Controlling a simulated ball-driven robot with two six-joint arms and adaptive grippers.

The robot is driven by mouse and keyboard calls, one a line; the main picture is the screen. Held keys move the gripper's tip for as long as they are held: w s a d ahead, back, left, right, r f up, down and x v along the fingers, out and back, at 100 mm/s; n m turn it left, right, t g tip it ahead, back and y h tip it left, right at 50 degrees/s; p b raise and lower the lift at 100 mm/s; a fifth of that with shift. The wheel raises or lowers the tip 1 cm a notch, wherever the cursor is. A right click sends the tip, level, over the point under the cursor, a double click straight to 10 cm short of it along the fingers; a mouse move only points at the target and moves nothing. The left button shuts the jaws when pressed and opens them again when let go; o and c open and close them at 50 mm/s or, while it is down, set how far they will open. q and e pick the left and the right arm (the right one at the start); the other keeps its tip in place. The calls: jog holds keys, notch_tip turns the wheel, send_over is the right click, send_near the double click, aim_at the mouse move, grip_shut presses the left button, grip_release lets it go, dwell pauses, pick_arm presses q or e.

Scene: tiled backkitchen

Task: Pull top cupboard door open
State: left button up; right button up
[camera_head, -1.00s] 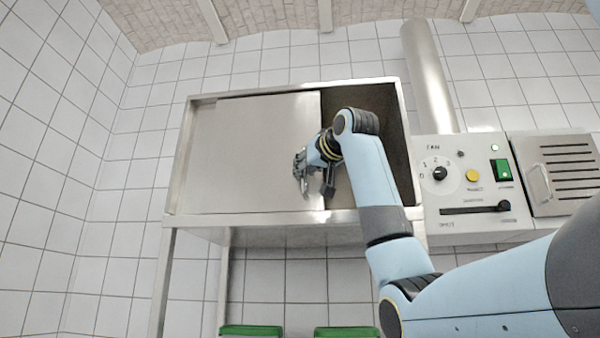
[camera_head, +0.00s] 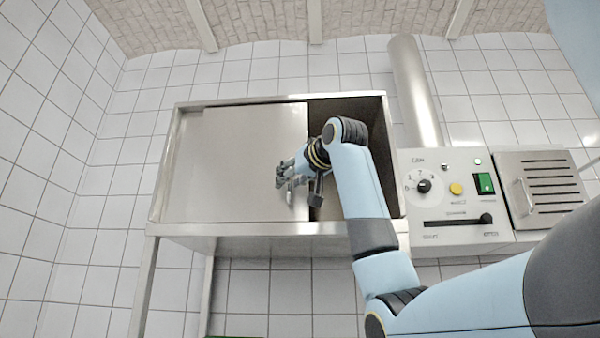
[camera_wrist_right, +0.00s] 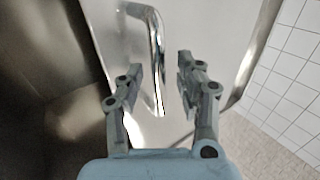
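The cupboard (camera_head: 270,230) is a metal box on legs, with a smooth grey door (camera_head: 235,160) covering its left and middle part. To the right of the door's edge, a dark open interior (camera_head: 350,115) shows. My right gripper (camera_head: 281,177) is in front of the door near its right edge. In the right wrist view, my right gripper (camera_wrist_right: 158,75) is open, with a finger on each side of a shiny bar handle (camera_wrist_right: 154,35) on the door. I cannot tell whether a finger touches the handle. My left gripper is not in view.
A control panel (camera_head: 455,236) with a knob, buttons and a slider stands right of the cupboard. A vented metal panel with a handle (camera_head: 545,185) is beyond it. A metal pipe (camera_head: 413,90) rises behind the panel. Tiled walls (camera_head: 60,150) stand left and behind.

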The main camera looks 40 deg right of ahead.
jog(key=v, duration=1.1)
